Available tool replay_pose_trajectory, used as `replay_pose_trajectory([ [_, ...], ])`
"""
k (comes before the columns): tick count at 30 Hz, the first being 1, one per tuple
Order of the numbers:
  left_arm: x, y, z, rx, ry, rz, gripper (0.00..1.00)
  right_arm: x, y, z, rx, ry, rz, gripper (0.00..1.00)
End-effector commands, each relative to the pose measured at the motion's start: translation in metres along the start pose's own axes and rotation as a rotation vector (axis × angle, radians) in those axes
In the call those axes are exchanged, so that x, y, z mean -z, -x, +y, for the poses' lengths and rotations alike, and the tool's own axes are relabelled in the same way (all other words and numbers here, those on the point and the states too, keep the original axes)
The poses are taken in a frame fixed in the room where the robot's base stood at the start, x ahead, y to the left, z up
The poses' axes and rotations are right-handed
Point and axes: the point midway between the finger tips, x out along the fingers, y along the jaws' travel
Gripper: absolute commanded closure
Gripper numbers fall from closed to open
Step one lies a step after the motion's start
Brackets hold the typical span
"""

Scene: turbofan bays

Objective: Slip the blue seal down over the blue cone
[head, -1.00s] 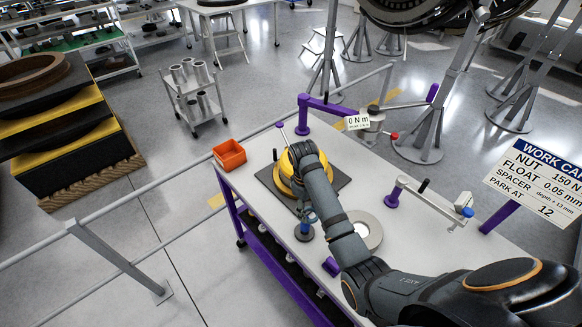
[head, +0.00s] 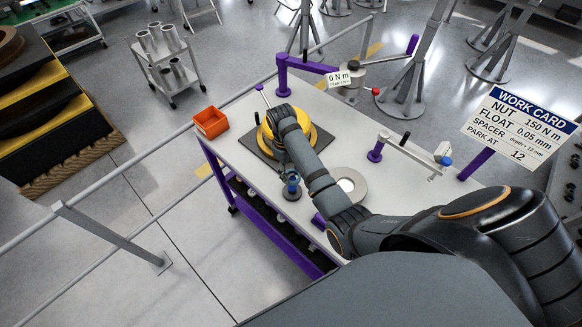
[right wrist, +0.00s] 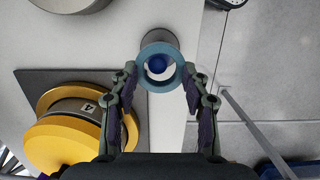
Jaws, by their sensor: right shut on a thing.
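My right gripper (right wrist: 160,76) is shut on the blue seal, a pale teal-blue ring (right wrist: 160,88). Its two fingers grip the ring from both sides. The dark blue cone (right wrist: 157,64) shows through the ring's hole in the right wrist view, slightly off centre. The cone also shows in the head view (head: 292,187), on a round grey base (head: 292,194) near the bench's front edge. The seal is nearer the camera than the cone's base; how far it sits above or around the tip I cannot tell. My left gripper is not in view.
A yellow drum (head: 268,136) stands on a dark mat (head: 252,144) beside the cone. A grey ring (head: 354,183) lies to the cone's right. An orange bin (head: 211,122) is at the bench's left corner. A purple-posted arm (head: 282,76) stands behind.

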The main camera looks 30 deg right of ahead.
Motion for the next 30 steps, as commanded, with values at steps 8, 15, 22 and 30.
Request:
replay_pose_trajectory([
  [8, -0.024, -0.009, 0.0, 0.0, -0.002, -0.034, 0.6, 0.004, -0.025, 0.0, 0.0, 0.0, 0.0, 0.75],
  [15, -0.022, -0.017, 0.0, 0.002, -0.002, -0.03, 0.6, 0.007, -0.045, 0.0, 0.0, 0.0, 0.0, 0.75],
  [22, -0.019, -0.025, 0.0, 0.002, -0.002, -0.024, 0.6, 0.01, -0.062, 0.0, 0.0, 0.0, 0.0, 0.75],
  [30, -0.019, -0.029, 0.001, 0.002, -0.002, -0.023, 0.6, 0.011, -0.073, 0.0, 0.0, 0.0, 0.001, 0.75],
])
